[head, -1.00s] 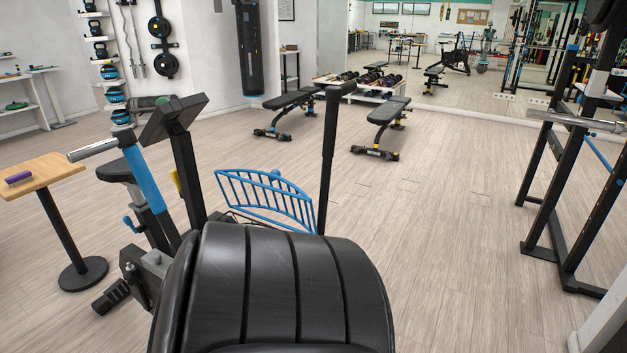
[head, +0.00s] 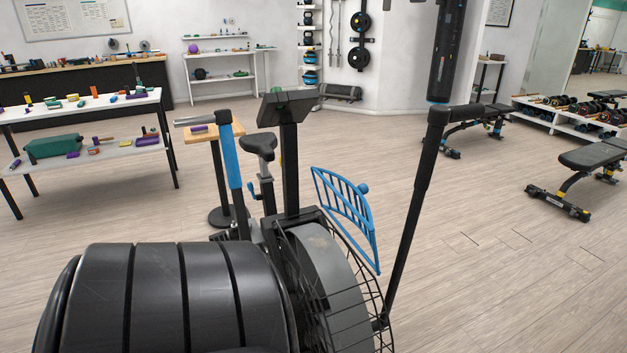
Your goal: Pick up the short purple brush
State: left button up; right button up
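A short purple object (head: 199,129), perhaps the brush, lies on a small round-based wooden table (head: 225,135) beyond the exercise bike. The bike's handle partly covers the table, and the object is too small to make out bristles. Other small purple items sit on the white two-level table at the left, one of them on its lower shelf (head: 90,141); I cannot tell whether any is a brush. Neither of my grippers is in view.
A large exercise bike (head: 165,290) with a wire-caged wheel fills the near foreground. The white two-level table (head: 80,112) stands at the left, with a long dark counter (head: 150,75) behind it. Benches (head: 600,155) stand at the right. Open wooden floor (head: 480,270) lies at the right front.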

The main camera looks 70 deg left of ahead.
aim_at(202, 128)
jog(key=i+u, duration=0.15)
jog(key=u, duration=0.3)
jog(key=i+u, duration=0.2)
jog(key=u, duration=0.2)
jog(key=i+l+u, duration=0.1)
jog(key=u, duration=0.35)
jog(key=i+l+u, duration=0.15)
jog(key=u, duration=0.25)
jog(key=i+l+u, duration=0.1)
jog(key=u, duration=0.3)
jog(key=i+l+u, duration=0.35)
jog(key=k+j, duration=0.05)
jog(key=j, duration=0.05)
